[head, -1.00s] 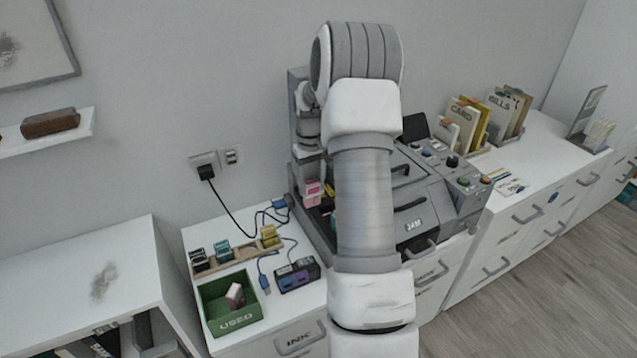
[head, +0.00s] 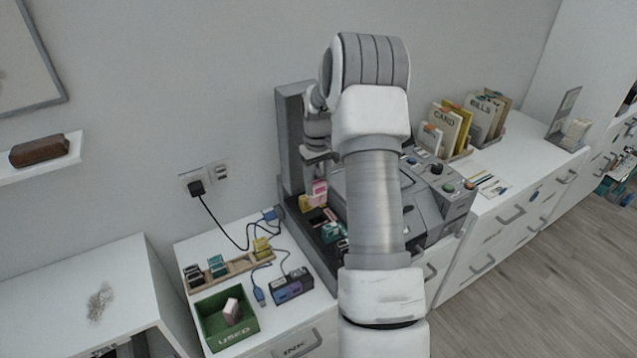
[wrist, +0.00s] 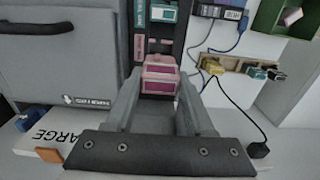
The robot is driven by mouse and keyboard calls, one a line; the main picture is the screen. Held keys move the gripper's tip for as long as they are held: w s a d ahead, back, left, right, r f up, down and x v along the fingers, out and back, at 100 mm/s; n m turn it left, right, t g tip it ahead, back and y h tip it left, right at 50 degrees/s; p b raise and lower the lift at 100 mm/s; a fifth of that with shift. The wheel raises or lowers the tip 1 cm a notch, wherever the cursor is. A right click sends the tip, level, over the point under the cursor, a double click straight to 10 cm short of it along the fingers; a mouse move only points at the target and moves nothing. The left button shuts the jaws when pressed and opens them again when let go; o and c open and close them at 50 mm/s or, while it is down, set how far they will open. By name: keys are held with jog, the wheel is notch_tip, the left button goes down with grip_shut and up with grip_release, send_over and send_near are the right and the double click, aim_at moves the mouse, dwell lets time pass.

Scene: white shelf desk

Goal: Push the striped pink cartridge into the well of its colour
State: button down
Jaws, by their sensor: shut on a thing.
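The pink cartridge (wrist: 160,72) is between the fingertips of my gripper (wrist: 161,86) in the wrist view. My gripper is shut on it. In the head view the pink cartridge (head: 319,188) is over the dark well bay (head: 318,243) at the left of the grey machine. A teal cartridge (wrist: 164,13) sits in the bay farther along; it also shows in the head view (head: 331,232). A yellow piece (head: 307,202) shows just beside the pink cartridge. I cannot tell whether the pink cartridge touches its well, which is hidden under it.
A wooden rack (head: 236,266) holds several cartridges. A green USED bin (head: 209,325) with one cartridge stands in front of it. A dark block (head: 291,286) and blue-plugged cables lie beside the bay. The grey machine column (head: 291,140) rises behind my gripper.

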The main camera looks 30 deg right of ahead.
aim_at(318, 199)
jog(key=shift+f+b, duration=1.75)
jog(key=shift+f, duration=1.15)
jog(key=shift+f+b, duration=1.4)
jog(key=shift+f, duration=0.95)
jog(key=shift+c, duration=0.9)
grip_release()
jog(key=shift+r, duration=0.1)
notch_tip(318, 199, up, 17)
jog(key=shift+r+p, duration=0.2)
jog(key=shift+p, duration=0.6)
